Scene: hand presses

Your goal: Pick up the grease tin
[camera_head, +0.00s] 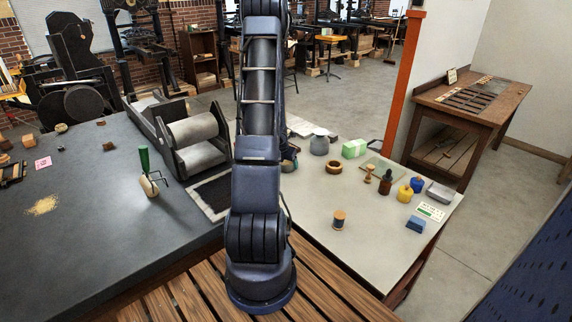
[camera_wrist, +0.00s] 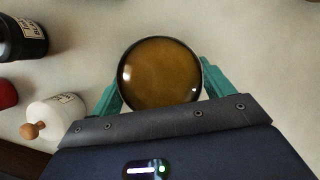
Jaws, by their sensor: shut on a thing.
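In the wrist view a round tin with a glossy amber-brown top and dark rim, which I take to be the grease tin (camera_wrist: 160,75), sits between the two teal fingers of my gripper (camera_wrist: 159,84). The fingers press on its left and right sides, so my gripper is shut on it. A pale surface shows beyond the tin; I cannot tell whether the tin touches it. In the head view my arm hides the tin and the fingers.
In the wrist view a black labelled bottle (camera_wrist: 22,40), a red item (camera_wrist: 6,95) and a white jar (camera_wrist: 58,112) stand left of the tin. In the head view the pale table (camera_head: 375,235) holds a grey jar (camera_head: 319,143), wooden ring (camera_head: 334,167), dropper bottle (camera_head: 386,182) and thread spool (camera_head: 339,219).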

